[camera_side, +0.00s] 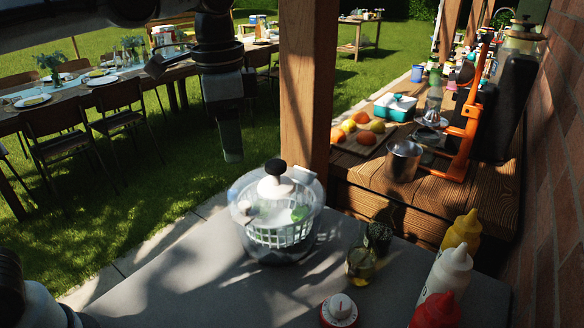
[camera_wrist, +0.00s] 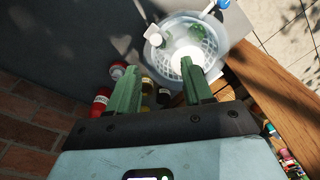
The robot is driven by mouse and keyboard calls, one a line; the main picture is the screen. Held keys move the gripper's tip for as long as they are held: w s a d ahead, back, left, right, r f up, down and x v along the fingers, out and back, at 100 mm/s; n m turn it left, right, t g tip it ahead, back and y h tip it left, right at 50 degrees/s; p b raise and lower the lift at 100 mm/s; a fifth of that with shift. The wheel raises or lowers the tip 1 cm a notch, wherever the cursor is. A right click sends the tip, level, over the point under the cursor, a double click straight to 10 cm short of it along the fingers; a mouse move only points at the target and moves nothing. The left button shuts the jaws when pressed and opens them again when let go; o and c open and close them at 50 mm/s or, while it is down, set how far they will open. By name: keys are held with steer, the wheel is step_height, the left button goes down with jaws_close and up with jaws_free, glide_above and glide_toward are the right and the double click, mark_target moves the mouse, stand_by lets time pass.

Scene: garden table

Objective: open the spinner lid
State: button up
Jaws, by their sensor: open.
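The salad spinner (camera_side: 277,222) stands upright on the grey counter in the side view, with a clear bowl and a white basket inside.
An oil bottle (camera_side: 361,265), a red-and-white timer (camera_side: 339,311), and yellow, white and red squeeze bottles (camera_side: 462,232) stand right of the spinner. A wooden post (camera_side: 308,90) rises just behind it. The counter (camera_side: 225,285) is clear in front and left.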

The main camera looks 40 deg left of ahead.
mark_target(244, 204)
steer(key=shift+m+g, duration=0.3)
steer(key=shift+m, duration=0.1)
steer(key=shift+w+d+f, duration=0.1)
steer(key=shift+d+f, duration=0.1)
steer(key=shift+f, duration=2.6)
steer(key=shift+w+d+f, duration=0.1)
steer(key=shift+d+f, duration=0.1)
steer(key=shift+f, duration=2.6)
steer(key=shift+c, duration=0.3)
jaws_close()
